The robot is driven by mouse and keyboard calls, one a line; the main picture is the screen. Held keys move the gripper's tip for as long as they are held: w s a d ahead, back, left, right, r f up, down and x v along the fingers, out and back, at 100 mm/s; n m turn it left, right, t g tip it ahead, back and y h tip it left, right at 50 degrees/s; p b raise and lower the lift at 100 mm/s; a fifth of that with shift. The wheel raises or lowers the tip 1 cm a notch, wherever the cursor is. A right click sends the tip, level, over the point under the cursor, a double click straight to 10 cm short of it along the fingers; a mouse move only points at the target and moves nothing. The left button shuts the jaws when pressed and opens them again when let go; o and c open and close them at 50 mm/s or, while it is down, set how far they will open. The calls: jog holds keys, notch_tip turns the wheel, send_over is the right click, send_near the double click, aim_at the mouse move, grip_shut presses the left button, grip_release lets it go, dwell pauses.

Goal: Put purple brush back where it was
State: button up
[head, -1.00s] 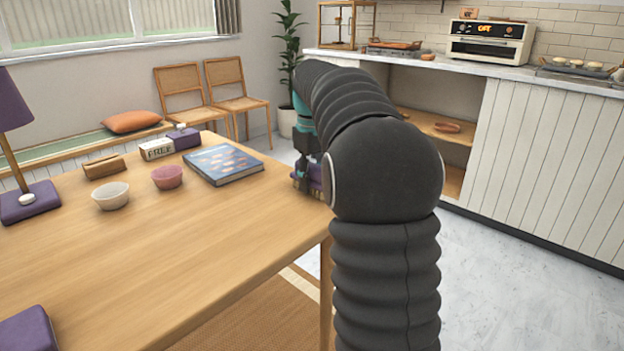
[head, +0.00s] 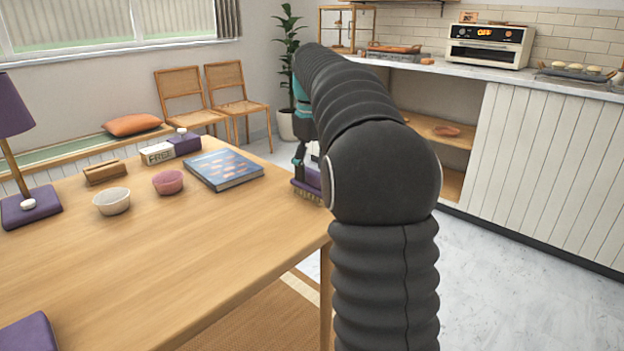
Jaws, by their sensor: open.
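The purple brush (head: 308,183) lies on the right edge of the wooden table in the head view, bristles down. Its right part is hidden behind my arm. My gripper (head: 300,160) is open just above the brush, at its left end. Only one finger shows clearly; the rest is hidden by my arm, so I cannot tell whether it touches the brush.
A blue book (head: 223,169) lies left of the brush. A pink bowl (head: 168,182), a white bowl (head: 112,201), a wooden block (head: 104,172), a FREE box (head: 157,153) and a purple lamp (head: 30,205) stand farther left. The front of the table (head: 190,265) is mostly clear.

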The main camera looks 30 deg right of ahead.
aim_at(312, 171)
notch_tip(312, 171, up, 8)
jog(key=shift+f+p, duration=0.25)
jog(key=shift+p, duration=0.25)
jog(key=shift+s+a+r, duration=0.1)
jog(key=shift+a+r, duration=0.05)
jog(key=shift+r, duration=0.05)
jog(key=s+a+f+m+t, duration=0.2)
jog(key=s+a+f, duration=0.4)
jog(key=s, duration=0.4)
jog(key=s+a+f+m+t, duration=0.1)
jog(key=s+a+f+t, duration=0.15)
jog(key=s+a, duration=0.7)
jog(key=s+f+m+t, duration=0.1)
jog(key=s+f, duration=0.7)
jog(key=f, duration=0.1)
jog(key=shift+s+a, duration=0.15)
jog(key=shift+a, duration=0.3)
